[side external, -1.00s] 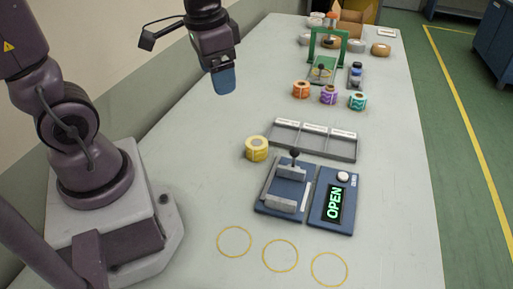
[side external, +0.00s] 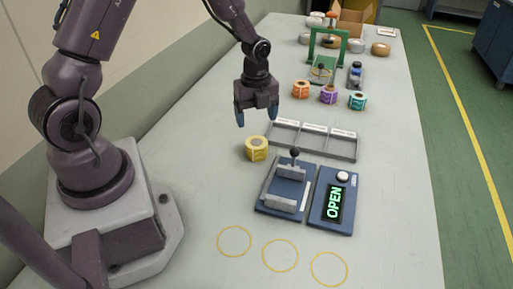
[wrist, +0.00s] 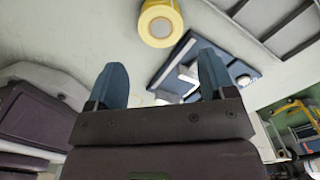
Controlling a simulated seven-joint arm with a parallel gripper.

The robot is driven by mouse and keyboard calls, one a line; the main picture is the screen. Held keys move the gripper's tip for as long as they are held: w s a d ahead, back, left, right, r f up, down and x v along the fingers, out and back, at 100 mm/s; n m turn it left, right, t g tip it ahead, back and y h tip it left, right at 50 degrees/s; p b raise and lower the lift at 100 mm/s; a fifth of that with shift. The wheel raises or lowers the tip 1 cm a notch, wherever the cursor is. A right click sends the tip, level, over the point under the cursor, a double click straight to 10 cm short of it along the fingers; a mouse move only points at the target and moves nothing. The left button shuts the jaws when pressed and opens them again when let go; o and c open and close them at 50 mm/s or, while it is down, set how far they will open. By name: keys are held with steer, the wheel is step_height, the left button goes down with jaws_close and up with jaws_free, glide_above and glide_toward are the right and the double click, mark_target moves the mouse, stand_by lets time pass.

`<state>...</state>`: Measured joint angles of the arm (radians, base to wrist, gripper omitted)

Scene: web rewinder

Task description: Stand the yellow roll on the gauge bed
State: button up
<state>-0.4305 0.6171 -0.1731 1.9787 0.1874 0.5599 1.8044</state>
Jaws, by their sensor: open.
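The yellow roll (side external: 256,149) stands on the table just left of the grey tray. It also shows at the top of the wrist view (wrist: 160,22), apart from the fingers. My gripper (side external: 256,116) points down above and behind the roll in the side view, with its two blue fingers spread and nothing between them. The gauge bed (side external: 283,190) is a blue plate with grey blocks and a black-knobbed lever, in front of the roll and to its right. The bed is empty. It is partly hidden behind a finger in the wrist view (wrist: 180,72).
A blue panel (side external: 334,205) reading OPEN stands right of the bed. A grey three-slot tray (side external: 313,143) lies behind. Orange (side external: 301,89), purple (side external: 328,95) and teal (side external: 357,101) rolls stand near a green frame (side external: 325,45). Yellow rings (side external: 280,256) mark the clear front table.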

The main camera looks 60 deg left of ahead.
mark_target(256, 141)
step_height(256, 141, down, 10)
steer(key=shift+f, duration=0.2)
steer(key=c, duration=0.8)
steer(key=shift+r, duration=0.1)
